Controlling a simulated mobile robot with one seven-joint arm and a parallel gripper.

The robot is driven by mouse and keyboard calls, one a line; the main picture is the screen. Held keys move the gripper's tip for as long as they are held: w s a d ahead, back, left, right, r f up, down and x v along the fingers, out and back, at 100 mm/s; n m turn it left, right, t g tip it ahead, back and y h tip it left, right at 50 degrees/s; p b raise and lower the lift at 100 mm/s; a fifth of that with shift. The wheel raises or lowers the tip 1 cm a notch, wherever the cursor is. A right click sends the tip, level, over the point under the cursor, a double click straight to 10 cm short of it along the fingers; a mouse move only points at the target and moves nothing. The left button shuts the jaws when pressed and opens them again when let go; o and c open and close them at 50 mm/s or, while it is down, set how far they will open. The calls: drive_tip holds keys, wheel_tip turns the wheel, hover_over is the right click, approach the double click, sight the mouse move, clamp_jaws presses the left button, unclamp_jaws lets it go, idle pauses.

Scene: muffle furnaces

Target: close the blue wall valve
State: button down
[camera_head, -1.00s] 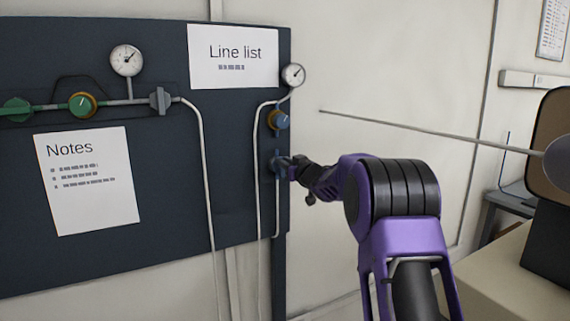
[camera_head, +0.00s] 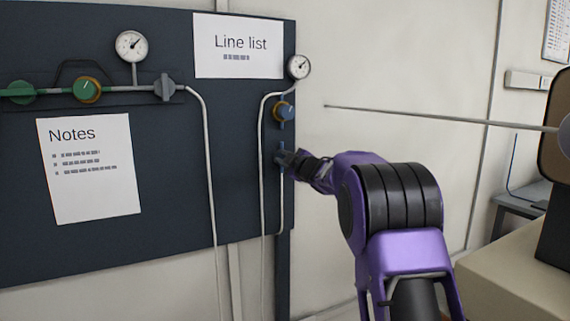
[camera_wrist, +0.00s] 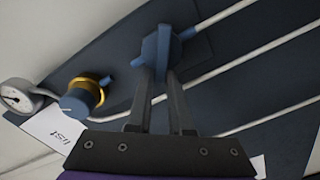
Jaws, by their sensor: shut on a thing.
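The blue wall valve (camera_wrist: 163,45) has a flat bar handle on a blue body, set in a thin pipe line on the dark panel. In the wrist view the handle stands between the two dark fingers of my gripper (camera_wrist: 158,72), which is shut on it near the fingertips. In the head view the valve (camera_head: 280,150) is small, below a blue knob, and my gripper (camera_head: 289,158) reaches it from the right and partly hides it.
A blue knob with a gold ring (camera_head: 284,111) and a gauge (camera_head: 299,67) sit just above the valve. Green valves, a grey valve (camera_head: 165,87) and another gauge (camera_head: 131,46) are on the left. A thin rod (camera_head: 430,117) extends across the right side.

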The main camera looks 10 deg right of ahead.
drive_tip(key=shift+a+f+n+b, duration=0.1)
drive_tip(key=shift+f+n+b, duration=0.2)
drive_tip(key=shift+n, duration=0.85)
drive_tip(key=shift+a+f+n+b, duration=0.1)
drive_tip(key=shift+f+n+b, duration=0.2)
drive_tip(key=shift+n, duration=0.9)
drive_tip(key=shift+f+n+b, duration=0.15)
drive_tip(key=shift+n+b, duration=0.2)
drive_tip(key=shift+n, duration=0.8)
drive_tip(key=c, duration=0.8)
unclamp_jaws()
drive_tip(key=shift+s, duration=0.1)
drive_tip(key=v, duration=1.7)
drive_tip(key=shift+s, duration=0.15)
